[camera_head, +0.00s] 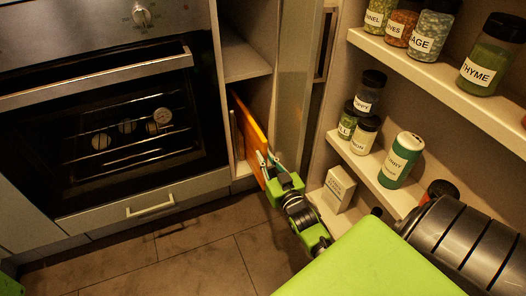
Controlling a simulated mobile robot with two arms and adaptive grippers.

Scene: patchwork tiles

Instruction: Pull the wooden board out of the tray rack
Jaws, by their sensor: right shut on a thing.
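The wooden board (250,128) is a thin orange-brown panel standing on edge, in the low cabinet compartment between the oven and the spice shelves. Its near end sticks out past the cabinet front. The tray rack (259,97) appears to be this narrow open compartment; its inside is mostly hidden by the board and shadow. My right gripper (267,160), green and grey, is shut on the near edge of the board.
The oven (120,120) stands to the left, its handle (95,80) jutting out. On the right, shelves (455,85) hold several spice jars, a green bottle (401,160) and a small white box (339,189). The tiled floor (190,255) in front is clear.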

